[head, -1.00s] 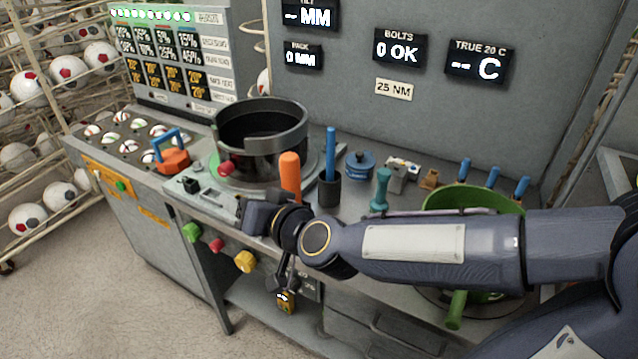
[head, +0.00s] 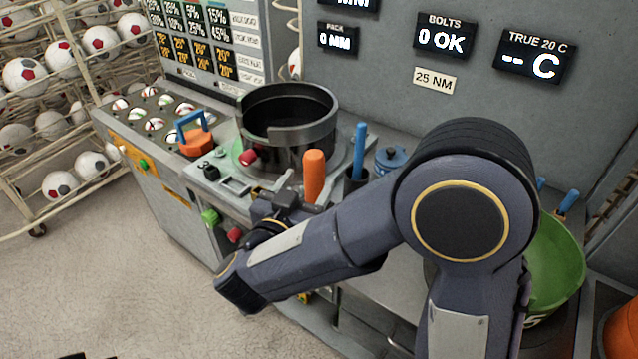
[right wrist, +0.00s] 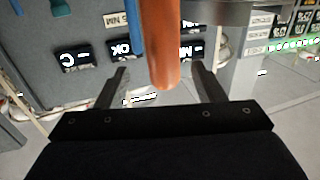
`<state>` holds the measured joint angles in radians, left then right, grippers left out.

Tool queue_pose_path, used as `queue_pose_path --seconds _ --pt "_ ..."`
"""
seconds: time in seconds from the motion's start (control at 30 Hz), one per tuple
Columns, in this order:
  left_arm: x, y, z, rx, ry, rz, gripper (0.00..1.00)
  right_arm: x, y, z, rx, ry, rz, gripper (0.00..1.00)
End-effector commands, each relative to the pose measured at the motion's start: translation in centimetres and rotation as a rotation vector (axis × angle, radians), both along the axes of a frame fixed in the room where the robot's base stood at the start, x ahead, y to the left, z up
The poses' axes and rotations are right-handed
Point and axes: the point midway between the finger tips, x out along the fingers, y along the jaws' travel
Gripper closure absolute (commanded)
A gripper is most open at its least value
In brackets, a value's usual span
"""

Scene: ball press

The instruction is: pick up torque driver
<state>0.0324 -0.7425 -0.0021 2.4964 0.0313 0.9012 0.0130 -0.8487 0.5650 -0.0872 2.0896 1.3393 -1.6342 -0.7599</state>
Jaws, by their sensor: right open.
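The torque driver (head: 314,175), which I take to be the tool with the upright orange handle, stands on the bench in front of the black ring-shaped press. My right gripper (head: 280,201) is beside the handle, on its near left side in the head view. In the right wrist view, the orange handle (right wrist: 163,50) shows between the two spread fingers of my right gripper (right wrist: 162,78). The fingers are open, with a gap on each side of the handle. The driver's lower end is hidden in the head view. My left gripper is not in view.
A blue-handled tool (head: 360,148) stands in a black cup just right of the driver. The black press ring (head: 288,125) is behind it. An orange block with a blue handle (head: 195,139) is to the left. A green bowl (head: 556,262) is at the right, partly behind my arm.

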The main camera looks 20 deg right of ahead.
Motion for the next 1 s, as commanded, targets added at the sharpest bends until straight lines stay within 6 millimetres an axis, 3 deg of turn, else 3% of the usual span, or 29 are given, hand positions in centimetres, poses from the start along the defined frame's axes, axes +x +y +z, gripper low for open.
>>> queue_pose_path --seconds 0.5,0.8,1.0 --pt "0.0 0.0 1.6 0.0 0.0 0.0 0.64 5.7 -3.7 0.3 0.004 0.0 -0.001 0.38" --pt "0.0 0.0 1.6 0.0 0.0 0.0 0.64 6.1 -4.0 0.3 0.004 -0.002 0.002 0.38" --pt "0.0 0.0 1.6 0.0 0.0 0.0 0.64 6.1 -4.0 0.3 0.004 -0.002 0.002 0.62"
